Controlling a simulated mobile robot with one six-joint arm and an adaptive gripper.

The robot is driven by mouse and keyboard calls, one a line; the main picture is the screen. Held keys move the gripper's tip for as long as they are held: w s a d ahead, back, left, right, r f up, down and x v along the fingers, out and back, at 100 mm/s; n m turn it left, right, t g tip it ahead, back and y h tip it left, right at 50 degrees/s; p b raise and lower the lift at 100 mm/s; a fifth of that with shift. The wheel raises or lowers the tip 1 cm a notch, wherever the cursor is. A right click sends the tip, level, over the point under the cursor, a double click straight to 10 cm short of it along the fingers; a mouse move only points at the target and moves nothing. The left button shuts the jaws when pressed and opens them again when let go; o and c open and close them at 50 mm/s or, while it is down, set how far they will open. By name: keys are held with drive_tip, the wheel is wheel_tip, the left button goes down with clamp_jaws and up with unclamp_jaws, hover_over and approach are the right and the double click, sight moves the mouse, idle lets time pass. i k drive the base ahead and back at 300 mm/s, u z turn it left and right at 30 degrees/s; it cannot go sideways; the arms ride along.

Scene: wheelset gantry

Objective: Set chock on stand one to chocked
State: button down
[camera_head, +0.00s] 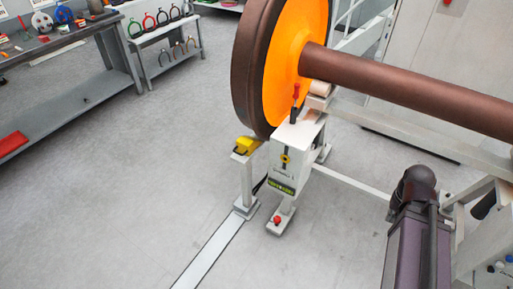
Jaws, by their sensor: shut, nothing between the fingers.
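A yellow chock (247,145) sits on top of a short white post at the foot of the large wheel (296,60). It is close to the wheel's lower left rim; I cannot tell whether it touches. The wheel has an orange face and a dark brown tread. I cannot read which number the stand bears. My gripper is not in view.
A brown axle (415,85) runs right from the wheel. A grey workbench (75,65) with tools and a rack (165,45) with coloured rings stand at upper left. A pale floor rail (207,250) leads to the post. The floor left of it is clear.

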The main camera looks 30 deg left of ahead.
sight(246, 145)
drive_tip(key=z, duration=0.3)
drive_tip(key=k, duration=1)
drive_tip(key=u, duration=1.45)
drive_tip(key=i, duration=0.55)
drive_tip(key=z, duration=0.2)
